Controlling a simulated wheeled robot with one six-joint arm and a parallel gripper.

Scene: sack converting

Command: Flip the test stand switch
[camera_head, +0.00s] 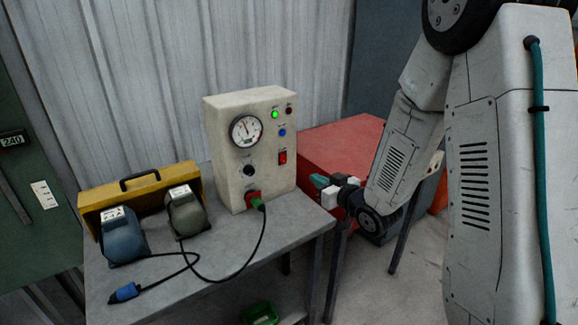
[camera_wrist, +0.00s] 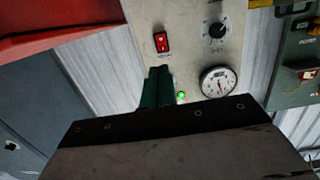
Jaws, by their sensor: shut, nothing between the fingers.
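The test stand (camera_head: 226,175) is a cream box on the table. Its red rocker switch (camera_head: 283,157) is on the right of the front face, below a blue button (camera_head: 282,132). A green lamp (camera_head: 275,114) is lit at the top. My gripper (camera_head: 318,181) is to the right of the stand, its teal fingertips pointing towards it. In the wrist view the red switch (camera_wrist: 161,42) is just beyond my shut, empty gripper (camera_wrist: 159,72), with a gap visible between them in the picture. I cannot tell the switch's position.
The grey table (camera_head: 225,265) also holds a blue unit (camera_head: 123,237), a grey-green unit (camera_head: 187,214), a yellow case (camera_head: 150,187) and a black cable with a blue plug (camera_head: 124,292). A red cabinet (camera_head: 340,145) stands behind my gripper.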

